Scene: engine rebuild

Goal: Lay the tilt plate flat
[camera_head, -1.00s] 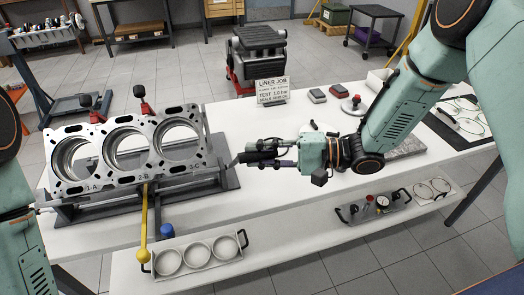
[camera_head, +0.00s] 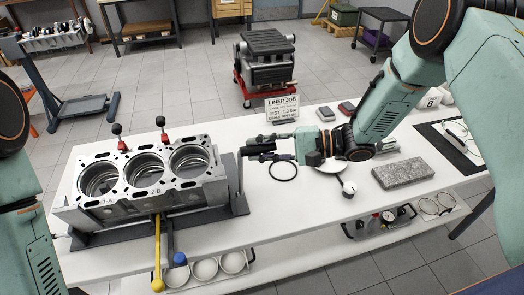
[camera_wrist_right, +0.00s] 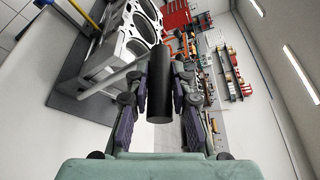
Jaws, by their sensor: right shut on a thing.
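The silver engine block (camera_head: 139,208) rests on a dark grey plate and stand (camera_head: 239,203) at the left of the bench. Its top face with three bores looks close to level; I cannot tell if the plate beneath is fully flat, as the block hides most of it. My right gripper (camera_head: 262,150) is to the right of the block, its fingers pointing left. It is shut on a black cylindrical grip (camera_wrist_right: 158,88), which the wrist view shows upright between the fingers. My left gripper is out of view.
A yellow lever (camera_head: 157,255) and a blue knob (camera_head: 180,259) stick out in front of the block. A black ring (camera_head: 283,171) lies below my right gripper. A grey stone slab (camera_head: 402,173) lies to the right. A sign (camera_head: 282,108) stands behind.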

